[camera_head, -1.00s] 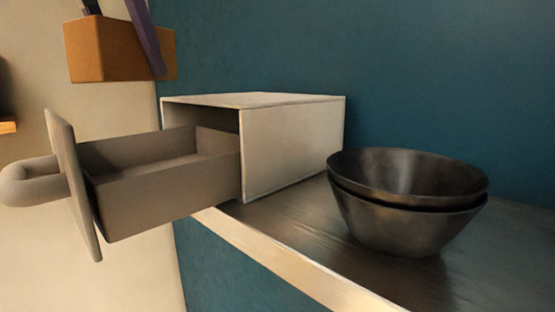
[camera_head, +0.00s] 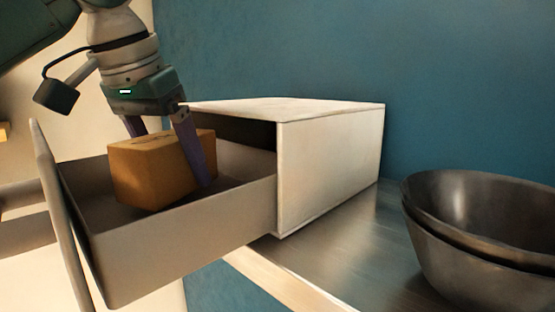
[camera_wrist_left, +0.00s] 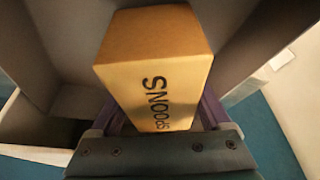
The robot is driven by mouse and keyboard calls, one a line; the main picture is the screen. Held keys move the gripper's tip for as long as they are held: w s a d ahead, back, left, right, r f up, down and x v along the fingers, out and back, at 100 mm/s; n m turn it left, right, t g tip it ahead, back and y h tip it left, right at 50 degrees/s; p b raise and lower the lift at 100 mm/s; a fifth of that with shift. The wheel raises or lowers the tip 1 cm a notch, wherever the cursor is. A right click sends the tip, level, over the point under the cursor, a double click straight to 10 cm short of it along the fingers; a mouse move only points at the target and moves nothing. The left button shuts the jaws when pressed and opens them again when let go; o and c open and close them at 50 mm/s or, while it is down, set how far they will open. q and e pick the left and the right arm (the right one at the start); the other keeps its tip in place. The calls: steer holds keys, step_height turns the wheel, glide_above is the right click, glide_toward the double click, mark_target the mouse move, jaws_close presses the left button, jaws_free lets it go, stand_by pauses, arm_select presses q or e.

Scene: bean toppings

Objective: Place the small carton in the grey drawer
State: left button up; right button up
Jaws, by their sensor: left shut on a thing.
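The small carton (camera_head: 152,172) is an orange-brown box inside the open grey drawer (camera_head: 190,237). In the left wrist view the carton (camera_wrist_left: 155,75) shows the word "SPOONS" on its side. My left gripper (camera_head: 172,170) reaches down from above and is shut on the carton, one finger along its right side. The carton's lower edge is below the drawer's front rim line; I cannot tell whether it touches the drawer floor. My right gripper is not in view.
The pale drawer housing (camera_head: 330,165) stands on a dark shelf (camera_head: 330,262) against a blue wall. Two stacked dark bowls (camera_head: 470,235) stand at the right. The drawer's front panel (camera_head: 65,215) and handle (camera_head: 22,212) stick out left.

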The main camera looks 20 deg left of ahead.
arm_select(q)
steer(key=shift+f, duration=0.6)
steer(key=shift+f, duration=0.15)
steer(key=o, duration=1.5)
steer(key=shift+s, duration=0.1)
